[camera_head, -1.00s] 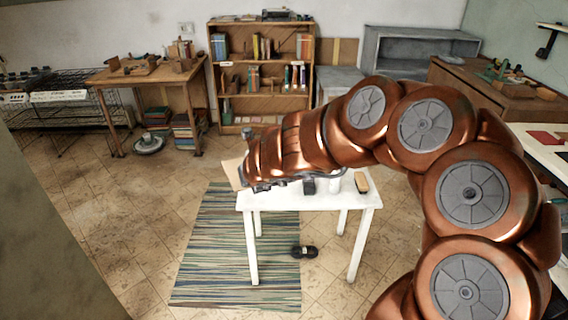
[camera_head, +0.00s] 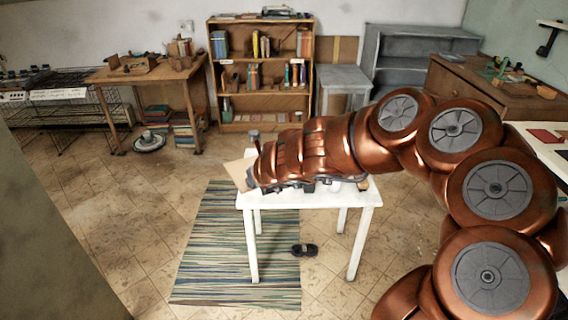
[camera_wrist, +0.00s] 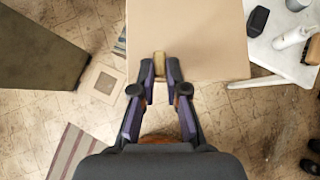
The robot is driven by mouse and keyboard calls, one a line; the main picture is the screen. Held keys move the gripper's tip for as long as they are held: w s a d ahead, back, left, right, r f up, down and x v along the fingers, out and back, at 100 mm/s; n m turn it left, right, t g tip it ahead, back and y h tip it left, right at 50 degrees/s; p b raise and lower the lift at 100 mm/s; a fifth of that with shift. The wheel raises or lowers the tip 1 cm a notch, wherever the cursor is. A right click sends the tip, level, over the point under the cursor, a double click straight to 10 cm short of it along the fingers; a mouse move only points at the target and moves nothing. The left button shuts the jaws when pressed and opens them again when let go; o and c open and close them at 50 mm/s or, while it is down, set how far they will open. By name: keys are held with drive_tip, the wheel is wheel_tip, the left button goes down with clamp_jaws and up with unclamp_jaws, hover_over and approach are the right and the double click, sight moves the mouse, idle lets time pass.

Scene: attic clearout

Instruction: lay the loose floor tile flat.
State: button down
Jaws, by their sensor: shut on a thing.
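A flat tan square slab (camera_wrist: 188,38), which looks like the loose tile, is at the fingertips of my gripper (camera_wrist: 160,75) in the wrist view. The gripper is shut on it, with a small yellowish piece between the tips. The slab's far edge runs out of the picture. In the head view the tile (camera_head: 239,173) shows tilted beyond the end of my arm, near the left end of the white table; the fingers are hard to make out there. A square patch with a pale border (camera_wrist: 102,82) lies on the floor left of the gripper in the wrist view.
The white table (camera_head: 312,200) stands under my arm, with a bottle (camera_wrist: 292,37) and a dark object (camera_wrist: 258,20) on it. A striped rug (camera_head: 225,250) lies at its left. Dark shoes (camera_head: 304,250) are on the floor. Open floor is at the left.

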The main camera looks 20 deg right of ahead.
drive_tip(key=s+d+f+n+g+y, duration=0.2)
drive_tip(key=s+d+f+n+y, duration=0.2)
drive_tip(key=d+f, duration=0.7)
drive_tip(key=s+d+f+n+g+y, duration=0.3)
drive_tip(key=s+d+f+n, duration=0.5)
drive_tip(key=d+f, duration=0.3)
drive_tip(key=shift+s+d+n+y, duration=0.3)
drive_tip(key=shift+s+d+y, duration=0.05)
drive_tip(key=shift+d+y, duration=0.1)
